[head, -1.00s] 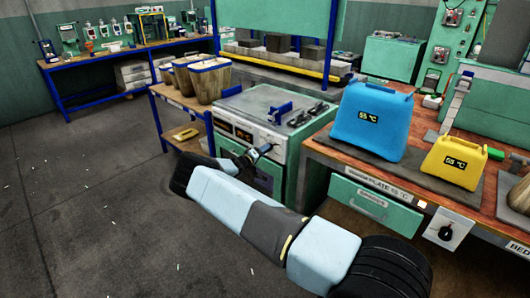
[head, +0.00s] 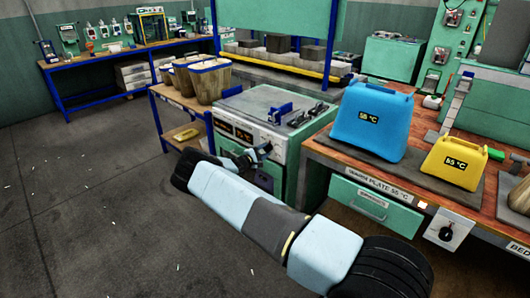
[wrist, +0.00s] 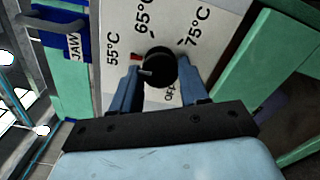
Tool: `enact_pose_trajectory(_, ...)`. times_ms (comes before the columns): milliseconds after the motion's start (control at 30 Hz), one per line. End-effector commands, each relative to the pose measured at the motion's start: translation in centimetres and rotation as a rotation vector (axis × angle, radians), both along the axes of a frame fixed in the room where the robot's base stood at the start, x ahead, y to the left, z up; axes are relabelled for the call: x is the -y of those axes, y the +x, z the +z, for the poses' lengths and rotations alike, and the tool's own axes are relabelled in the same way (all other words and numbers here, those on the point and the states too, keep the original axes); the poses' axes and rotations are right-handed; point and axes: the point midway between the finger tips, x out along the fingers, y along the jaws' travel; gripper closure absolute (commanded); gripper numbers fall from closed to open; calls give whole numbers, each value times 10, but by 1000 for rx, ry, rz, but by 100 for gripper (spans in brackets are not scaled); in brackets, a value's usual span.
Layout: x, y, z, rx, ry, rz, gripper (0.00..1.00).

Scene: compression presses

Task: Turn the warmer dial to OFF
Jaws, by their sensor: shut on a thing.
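The dial (wrist: 160,66) is a round black knob with a white pointer mark on its lower left side. It sits on a pale plate (wrist: 120,22) marked 55°C, 65°C and 75°C; lettering below the knob is partly hidden. A small red mark shows at the knob's left. My gripper (wrist: 158,68) is shut on the dial, one blue finger on each side. In the head view, my gripper (head: 262,153) is at the front panel of the green and white machine (head: 255,105), right of its lit display (head: 234,132). The dial is not clear there.
A bench at right carries a blue container (head: 370,122) and a yellow container (head: 456,162). Another black dial (head: 446,234) is on that bench's front.

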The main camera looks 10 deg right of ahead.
Motion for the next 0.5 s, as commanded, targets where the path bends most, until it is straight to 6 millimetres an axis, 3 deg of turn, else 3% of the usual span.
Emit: enact_pose_trajectory(500, -5, 0, -2, -398, -284, 7, 86)
